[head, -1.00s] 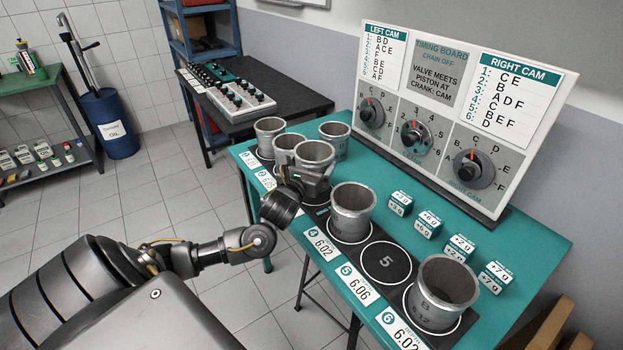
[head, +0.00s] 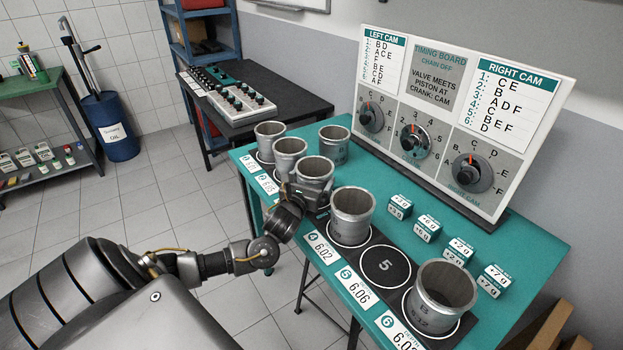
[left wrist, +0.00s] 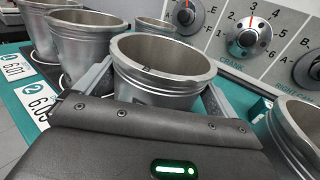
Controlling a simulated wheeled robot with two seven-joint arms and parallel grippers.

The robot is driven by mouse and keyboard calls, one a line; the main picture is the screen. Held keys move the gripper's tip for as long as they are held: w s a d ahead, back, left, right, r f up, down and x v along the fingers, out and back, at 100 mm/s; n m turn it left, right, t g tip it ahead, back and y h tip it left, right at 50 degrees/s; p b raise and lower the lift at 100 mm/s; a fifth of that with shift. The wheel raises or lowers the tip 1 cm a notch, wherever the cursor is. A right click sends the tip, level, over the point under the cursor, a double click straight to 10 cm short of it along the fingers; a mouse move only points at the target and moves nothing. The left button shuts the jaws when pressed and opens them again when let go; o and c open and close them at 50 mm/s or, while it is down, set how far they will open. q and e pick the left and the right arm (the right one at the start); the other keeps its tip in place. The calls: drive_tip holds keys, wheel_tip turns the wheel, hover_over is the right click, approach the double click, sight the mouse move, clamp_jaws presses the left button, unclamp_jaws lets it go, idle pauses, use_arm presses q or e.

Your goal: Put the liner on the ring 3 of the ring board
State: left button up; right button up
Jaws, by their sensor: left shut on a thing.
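My left gripper (head: 312,197) is shut on a grey metal liner (head: 315,170), held upright near the spot between the liner at ring 2 (head: 290,154) and the liner on ring 4 (head: 351,212). In the left wrist view the held liner (left wrist: 160,85) sits between the two fingers. Ring 3 is hidden behind my gripper and the liner, and I cannot tell whether the liner's base touches the ring board (head: 366,240). My right gripper is not in view.
Other liners stand at ring 1 (head: 268,138), on ring 6 (head: 441,294) and behind the row (head: 334,144). Ring 5 (head: 385,266) is empty. Small weight boxes (head: 428,227) lie to the right. The timing board (head: 455,115) stands at the back.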

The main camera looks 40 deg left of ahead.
use_arm(q)
drive_tip(key=o, duration=0.9)
drive_tip(key=shift+r, duration=0.2)
drive_tip(key=shift+s+d+f, duration=0.1)
drive_tip(key=shift+s, duration=0.25)
drive_tip(key=v, duration=1.1)
drive_tip(key=shift+s+b, duration=0.2)
drive_tip(key=shift+b, duration=0.15)
